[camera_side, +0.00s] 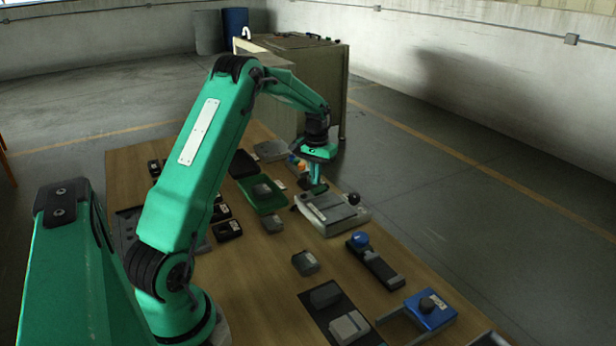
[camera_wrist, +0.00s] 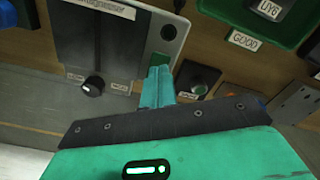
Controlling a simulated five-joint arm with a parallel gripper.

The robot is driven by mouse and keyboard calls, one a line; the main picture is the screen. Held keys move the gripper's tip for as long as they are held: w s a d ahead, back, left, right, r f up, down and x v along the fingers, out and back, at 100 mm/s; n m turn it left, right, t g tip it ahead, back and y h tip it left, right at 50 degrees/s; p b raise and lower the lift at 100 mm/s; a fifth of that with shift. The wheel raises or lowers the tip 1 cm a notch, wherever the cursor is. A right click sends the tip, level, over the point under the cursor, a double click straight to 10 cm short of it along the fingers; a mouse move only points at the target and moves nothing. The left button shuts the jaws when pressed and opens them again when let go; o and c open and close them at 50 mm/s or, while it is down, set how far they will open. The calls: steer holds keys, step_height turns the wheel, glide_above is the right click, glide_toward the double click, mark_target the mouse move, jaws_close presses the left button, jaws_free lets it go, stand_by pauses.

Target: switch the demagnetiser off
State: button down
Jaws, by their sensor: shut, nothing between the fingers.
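The demagnetiser appears to be the pale grey unit (camera_side: 345,222) at the table's far right edge; its printed name is only partly legible in the wrist view. There its dark top plate (camera_wrist: 80,40) has a long slot, with a black knob (camera_wrist: 93,86) at the slot's lower end between two small labels that I cannot read. In the side view a black ball knob (camera_side: 354,198) stands at the unit's right end. My gripper (camera_side: 318,190) is shut and empty, above the unit's far edge. Its fingers (camera_wrist: 158,82) show beside the unit's edge, apart from the black knob.
A green tray (camera_side: 262,197) lies left of the unit. In the wrist view a small box with a green button (camera_wrist: 197,80) is close right of my fingers. A lever with a blue knob (camera_side: 361,239) and a blue box (camera_side: 430,312) stand nearer on the table.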

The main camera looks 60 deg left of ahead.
mark_target(316, 190)
steer(key=shift+r, duration=2.35)
steer(key=s+d+r+m+t, duration=0.1)
steer(key=s+d+r, duration=0.3)
steer(key=d+r, duration=0.4)
steer(key=s+d+r+m+t, duration=0.15)
steer(key=s+d+r, duration=0.3)
steer(key=d, duration=0.55)
steer(key=s+d+m+t, duration=0.3)
steer(key=s+d, duration=0.8)
steer(key=s, duration=0.4)
steer(key=shift+d, duration=0.2)
steer(key=shift+r+m, duration=0.1)
steer(key=shift+m, duration=0.15)
